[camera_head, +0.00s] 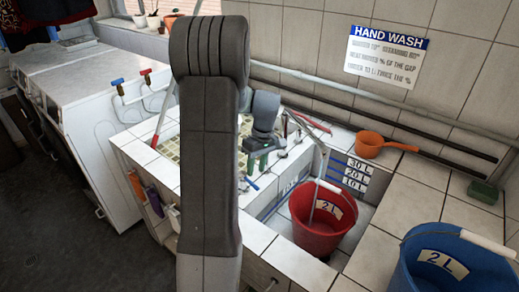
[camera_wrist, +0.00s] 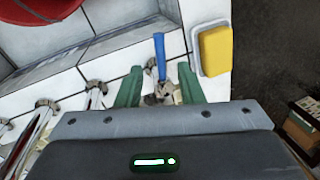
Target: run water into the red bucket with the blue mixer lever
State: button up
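The red bucket (camera_head: 300,222), labelled 2 L, stands in the tiled sink basin in the head view. A corner of it shows at top left in the wrist view (camera_wrist: 55,12). A thin grey spout or stream reaches down into the bucket; I cannot tell which. The blue mixer lever (camera_wrist: 160,52) sticks out from a metal fitting on the white tiles in the wrist view. My gripper (camera_wrist: 160,76) is open, with its green fingers on either side of the lever and a visible gap to each.
A yellow sponge (camera_wrist: 214,50) in a white holder is close right of the lever. Several metal taps are at left in the wrist view. Pipes run along the wall.

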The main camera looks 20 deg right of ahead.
notch_tip(320, 180, up, 9)
jog(key=d, duration=0.1)
jog(key=shift+w+d+f, duration=0.15)
jog(key=shift+w+d, duration=0.15)
